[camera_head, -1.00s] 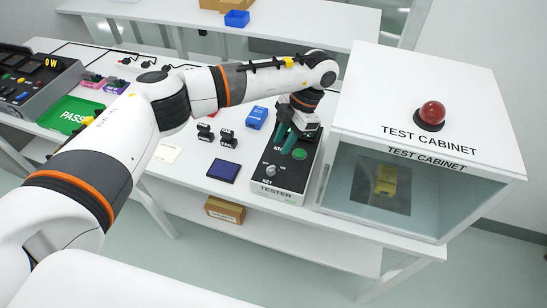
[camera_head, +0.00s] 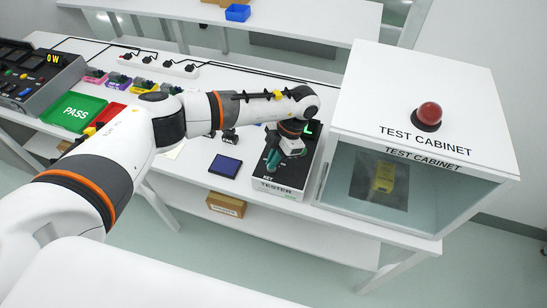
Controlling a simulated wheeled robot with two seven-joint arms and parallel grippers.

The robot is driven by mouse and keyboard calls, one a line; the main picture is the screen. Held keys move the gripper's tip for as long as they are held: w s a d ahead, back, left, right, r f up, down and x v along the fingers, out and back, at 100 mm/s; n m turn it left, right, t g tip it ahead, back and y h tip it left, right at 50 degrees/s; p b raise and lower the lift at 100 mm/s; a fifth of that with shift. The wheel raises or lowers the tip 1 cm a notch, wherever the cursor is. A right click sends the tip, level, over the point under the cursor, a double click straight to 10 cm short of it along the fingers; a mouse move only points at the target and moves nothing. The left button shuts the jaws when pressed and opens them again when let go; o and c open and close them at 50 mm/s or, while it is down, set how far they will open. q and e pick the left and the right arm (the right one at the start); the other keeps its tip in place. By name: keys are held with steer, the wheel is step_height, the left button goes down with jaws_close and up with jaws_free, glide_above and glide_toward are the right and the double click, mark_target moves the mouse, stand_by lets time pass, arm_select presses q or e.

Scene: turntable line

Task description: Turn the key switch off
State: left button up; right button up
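The tester box (camera_head: 281,187) stands on the white table left of the test cabinet, its front labelled TESTER. The key switch is on its top near the front edge; in this view my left gripper (camera_head: 271,166) and wrist hide it, and only the KEY label (camera_head: 267,177) shows. My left gripper is over the front part of the tester, fingers pointing down. Whether its fingers are closed on the key cannot be made out. A green lit mark (camera_head: 308,129) shows at the tester's back. My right gripper is not in view.
The test cabinet (camera_head: 425,110) with a red dome lamp (camera_head: 429,115) stands close on the right, a yellow device (camera_head: 385,178) inside. A dark blue pad (camera_head: 225,166) lies left of the tester. Green PASS (camera_head: 77,112) and red trays and a power strip (camera_head: 160,64) are further left.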

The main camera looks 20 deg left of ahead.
arm_select(q)
jaws_close()
steer(key=shift+w+n+g+h+b, duration=0.1)
steer(key=shift+n+g+h+b, duration=0.2)
steer(key=shift+n+b, duration=0.55)
steer(key=shift+a+n+h, duration=0.1)
steer(key=shift+n+h, duration=0.2)
steer(key=shift+n, duration=0.75)
steer(key=shift+n+g+h, duration=0.3)
steer(key=shift+n, duration=0.7)
steer(key=n+h, duration=0.1)
steer(key=n, duration=0.1)
steer(key=shift+a+n, duration=0.15)
steer(key=shift+n, duration=0.15)
steer(key=n+h, duration=0.1)
steer(key=n, duration=0.1)
steer(key=shift+r+n, duration=0.15)
steer(key=shift+n, duration=0.25)
steer(key=shift+a+n+h+p, duration=0.1)
steer(key=shift+n+h+p, duration=0.35)
steer(key=shift+n, duration=0.45)
steer(key=n+h+p, duration=0.1)
steer(key=n+p, duration=0.2)
steer(key=n, duration=0.1)
steer(key=shift+a+n+t, duration=0.1)
steer(key=shift+n+t, duration=0.2)
steer(key=shift+t, duration=0.1)
steer(key=shift+h, duration=0.25)
